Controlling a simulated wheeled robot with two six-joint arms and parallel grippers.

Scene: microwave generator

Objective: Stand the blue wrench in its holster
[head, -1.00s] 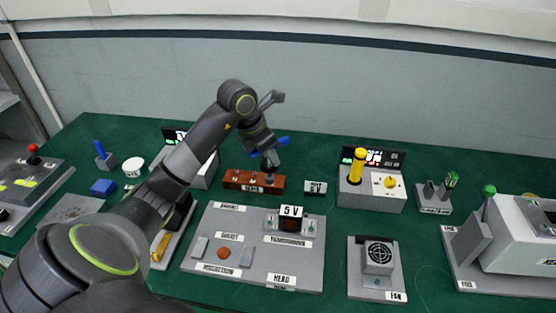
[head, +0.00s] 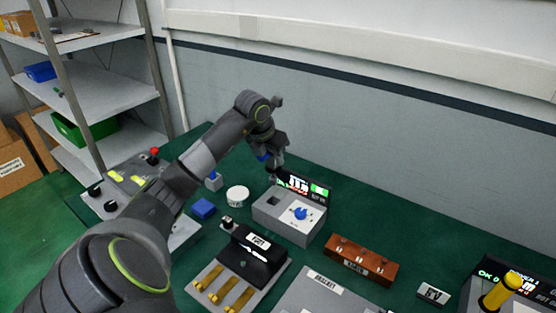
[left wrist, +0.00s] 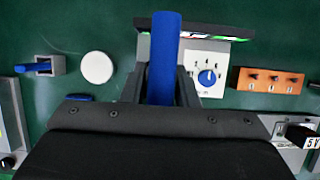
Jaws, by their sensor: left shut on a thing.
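My left gripper (head: 276,168) is shut on a blue bar (head: 262,156), seemingly the blue wrench, above the back of the table. The left wrist view shows the gripper (left wrist: 160,88) around the blue bar (left wrist: 164,45), which points away from the wrist. The bar's lower part is hidden. A small grey holder (head: 214,184) at the left has a blue upright piece in it; it also shows in the left wrist view (left wrist: 58,65). It may be the holster, but I cannot tell. My right gripper is out of view.
A grey box with a blue dial (head: 302,214) and lit screen stands just below the gripper. A white round thing (head: 237,196) and blue block (head: 203,209) lie to its left. A brown block (head: 361,258) is to the right. A shelf (head: 105,92) stands beyond the table.

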